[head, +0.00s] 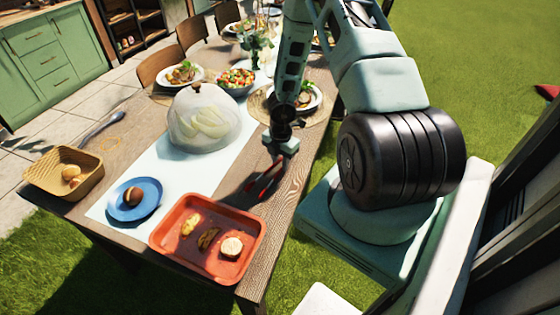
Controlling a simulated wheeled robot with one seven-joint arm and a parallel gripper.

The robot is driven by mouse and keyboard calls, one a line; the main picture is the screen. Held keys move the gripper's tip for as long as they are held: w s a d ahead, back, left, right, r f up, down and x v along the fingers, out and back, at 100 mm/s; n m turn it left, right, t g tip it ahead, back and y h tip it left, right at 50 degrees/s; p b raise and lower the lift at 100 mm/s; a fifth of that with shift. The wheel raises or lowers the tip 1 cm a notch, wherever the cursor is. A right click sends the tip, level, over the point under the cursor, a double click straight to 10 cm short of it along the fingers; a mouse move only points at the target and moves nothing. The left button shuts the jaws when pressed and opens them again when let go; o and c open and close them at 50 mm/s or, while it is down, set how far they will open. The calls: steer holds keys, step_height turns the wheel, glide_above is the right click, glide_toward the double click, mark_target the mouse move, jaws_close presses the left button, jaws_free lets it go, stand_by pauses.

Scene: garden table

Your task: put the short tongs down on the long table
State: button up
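My gripper (272,168) is over the right side of the long table (285,203), between the glass dome and the table's right edge. A small red and dark shape with slim prongs shows at its lower end, close above the wood. I cannot tell how much of this shape is the short tongs and how much is my gripper's fingers. Whether the fingers are open or shut is too small to make out. I also cannot tell whether the shape touches the table.
An orange-red tray (224,272) with several food pieces is in front. A glass dome (204,120), a blue plate (150,207) and a basket (45,178) stand to the left. Plates, a salad bowl (236,80) and a flower vase (256,42) are farther back. Bare wood shows along the right edge.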

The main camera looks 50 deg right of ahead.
steer(key=o, duration=0.6)
steer(key=shift+r, duration=0.1)
steer(key=r+p, duration=0.1)
steer(key=r, duration=0.4)
steer(key=r+p, duration=0.2)
steer(key=r, duration=0.4)
steer(key=r+p, duration=0.1)
steer(key=r, duration=0.5)
steer(key=shift+d+r, duration=0.15)
steer(key=shift+d, duration=0.15)
